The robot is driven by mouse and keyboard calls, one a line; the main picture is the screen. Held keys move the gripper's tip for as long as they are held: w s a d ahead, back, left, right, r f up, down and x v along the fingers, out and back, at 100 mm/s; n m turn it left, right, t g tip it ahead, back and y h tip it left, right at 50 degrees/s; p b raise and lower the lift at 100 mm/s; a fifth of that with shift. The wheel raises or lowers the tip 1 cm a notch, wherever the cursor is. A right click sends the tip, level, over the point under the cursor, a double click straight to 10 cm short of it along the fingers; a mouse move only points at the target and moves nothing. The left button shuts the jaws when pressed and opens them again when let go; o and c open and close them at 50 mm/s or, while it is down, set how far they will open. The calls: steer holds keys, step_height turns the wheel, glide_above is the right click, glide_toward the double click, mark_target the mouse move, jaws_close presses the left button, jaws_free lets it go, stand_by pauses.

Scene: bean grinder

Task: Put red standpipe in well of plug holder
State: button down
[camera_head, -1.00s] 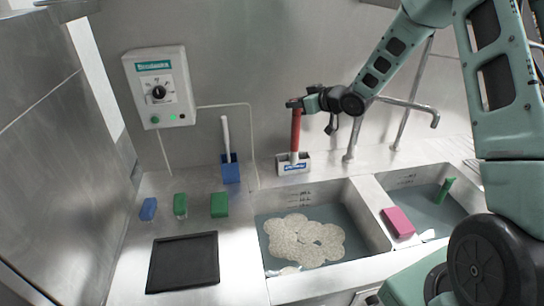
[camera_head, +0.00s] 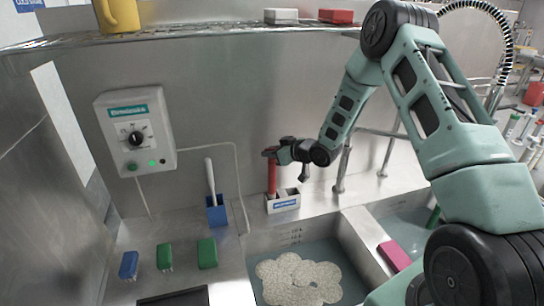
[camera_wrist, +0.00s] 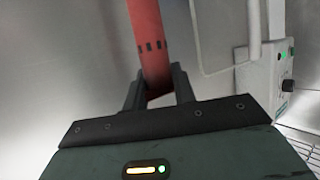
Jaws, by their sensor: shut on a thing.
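My gripper (camera_head: 271,153) is shut on the red standpipe (camera_head: 272,178) near its upper end. The standpipe hangs upright, with its lower end at the left end of the white plug holder (camera_head: 283,205). Whether that end is inside a well or just behind or above the rim cannot be told. The holder has a blue label on its front and stands on the ledge against the back wall. In the wrist view, the red standpipe (camera_wrist: 148,40), with dark marks, runs between my gripper's two fingers (camera_wrist: 158,85).
A blue holder (camera_head: 217,212) with a white-handled brush stands left of the plug holder. Faucet pipes (camera_head: 341,170) rise close on the right. A control box (camera_head: 135,130) hangs on the wall.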

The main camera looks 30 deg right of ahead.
mark_target(272, 178)
steer(key=shift+f, duration=1.1)
steer(key=shift+f, duration=0.2)
steer(key=c, duration=1.1)
jaws_free()
steer(key=shift+c, duration=0.2)
steer(key=shift+r, duration=0.1)
